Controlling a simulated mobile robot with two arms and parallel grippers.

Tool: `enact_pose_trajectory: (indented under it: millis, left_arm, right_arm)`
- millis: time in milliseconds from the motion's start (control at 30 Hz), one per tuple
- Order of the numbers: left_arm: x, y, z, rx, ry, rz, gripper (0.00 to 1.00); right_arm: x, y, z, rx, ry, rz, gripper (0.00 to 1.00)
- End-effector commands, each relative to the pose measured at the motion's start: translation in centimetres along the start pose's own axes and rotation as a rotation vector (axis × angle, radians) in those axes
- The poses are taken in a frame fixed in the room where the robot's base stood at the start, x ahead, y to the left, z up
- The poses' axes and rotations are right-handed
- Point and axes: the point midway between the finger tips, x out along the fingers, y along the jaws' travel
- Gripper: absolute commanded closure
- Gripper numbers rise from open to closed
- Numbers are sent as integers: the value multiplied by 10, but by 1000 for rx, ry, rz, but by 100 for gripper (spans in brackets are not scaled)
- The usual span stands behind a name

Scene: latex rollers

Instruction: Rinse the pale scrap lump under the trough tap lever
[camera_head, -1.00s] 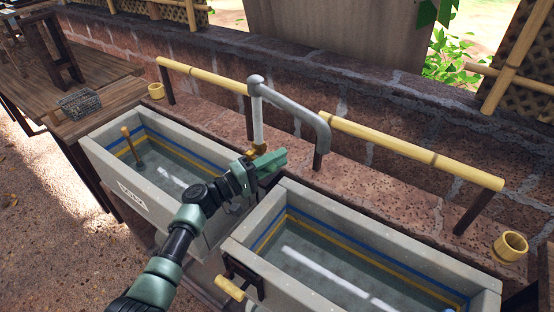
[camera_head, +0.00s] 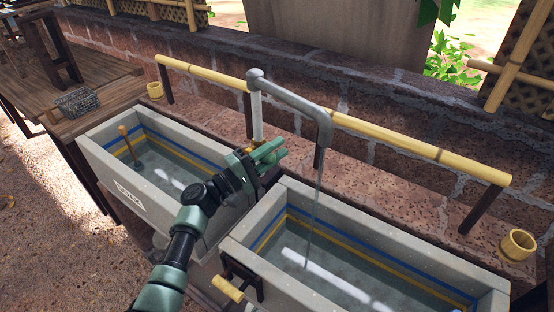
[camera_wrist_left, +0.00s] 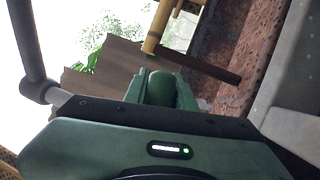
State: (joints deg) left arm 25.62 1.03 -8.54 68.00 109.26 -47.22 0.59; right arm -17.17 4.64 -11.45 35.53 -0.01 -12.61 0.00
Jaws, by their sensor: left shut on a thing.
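My left gripper (camera_head: 268,152) is at the foot of the upright tap pipe, between the two troughs. It is shut at the brass tap lever (camera_head: 256,145), which its fingers mostly hide. The grey tap spout (camera_head: 322,130) arches to the right, and a thin stream of water (camera_head: 315,205) falls from it into the right trough (camera_head: 375,242). In the left wrist view the green fingers (camera_wrist_left: 163,88) are close together, and the lever cannot be made out between them. The pale scrap lump is not visible. My right gripper is out of view.
The left trough (camera_head: 100,160) holds water and an upright wooden handle (camera_head: 130,142). A bamboo rail (camera_head: 420,148) runs behind the troughs along the stone wall. A bamboo cup (camera_head: 518,243) stands at far right. A wire basket (camera_head: 77,102) sits on the left bench.

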Motion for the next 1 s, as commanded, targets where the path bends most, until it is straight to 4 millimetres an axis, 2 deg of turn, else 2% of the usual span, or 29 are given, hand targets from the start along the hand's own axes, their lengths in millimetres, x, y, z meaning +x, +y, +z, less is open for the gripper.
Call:
enact_pose_trajectory:
  millis: [100, 500, 1000]
  left_arm:
    - [-1, 3, -2, -82, 16, 35, 100]
    - [0, 20, -8, -280, 51, 115, 100]
    - [0, 24, -9, -322, 58, 132, 100]
  right_arm:
    - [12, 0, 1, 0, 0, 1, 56]
    - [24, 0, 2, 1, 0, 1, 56]
    - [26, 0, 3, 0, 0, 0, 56]
